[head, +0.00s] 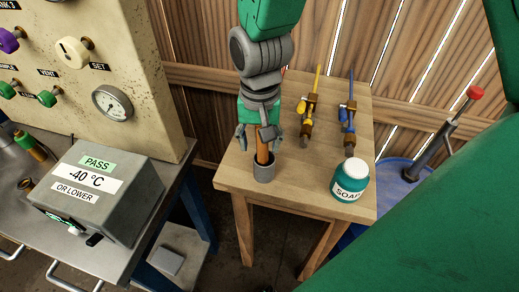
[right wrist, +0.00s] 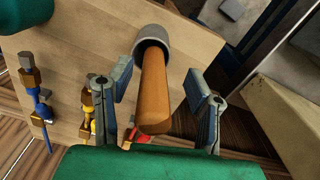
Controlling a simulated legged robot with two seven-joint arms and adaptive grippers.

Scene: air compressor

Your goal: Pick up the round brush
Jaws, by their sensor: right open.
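A brown handle (head: 262,152), apparently the round brush, stands in a small grey cup (head: 264,173) at the wooden table's left front edge. Any bristles are hidden in the cup. The handle (right wrist: 153,95) also shows in the right wrist view, rising out of the cup (right wrist: 148,32). My right gripper (head: 259,140) is above the cup, with its fingers on either side of the handle. In the right wrist view the right gripper (right wrist: 157,84) is open, with gaps between the handle and both fingers. My left gripper is not in view.
A teal soap jar (head: 350,181) stands at the table's (head: 300,178) right front. A yellow-handled tool (head: 308,115) and a blue-handled tool (head: 348,122) lie behind it. A grey box (head: 108,192) and gauge panel (head: 130,70) are left. The table's middle is clear.

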